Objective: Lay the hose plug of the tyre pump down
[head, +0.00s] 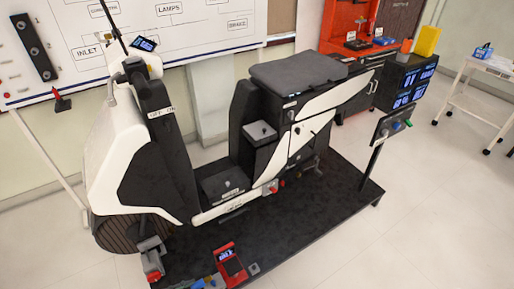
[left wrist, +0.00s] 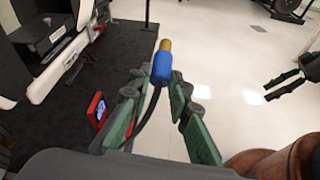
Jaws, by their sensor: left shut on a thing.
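In the left wrist view my left gripper (left wrist: 153,95) is shut on the blue hose plug (left wrist: 161,70), which has a brass-coloured tip pointing up and away. A black hose (left wrist: 146,118) runs from the plug back between the green fingers. The red tyre pump (left wrist: 96,108) lies on the black platform to the left, partly hidden by a finger. In the head view the pump (head: 231,264) is at the bottom edge, with a lit screen. My right gripper (left wrist: 283,86) shows at the right of the left wrist view, its dark fingers apart and empty.
The white and black scooter (head: 283,75) stands on the black platform (head: 335,215). A small grey block (head: 254,268) lies beside the pump. A post with a control panel (head: 392,123) rises at the platform's right edge. Pale floor (head: 440,220) is clear beyond it.

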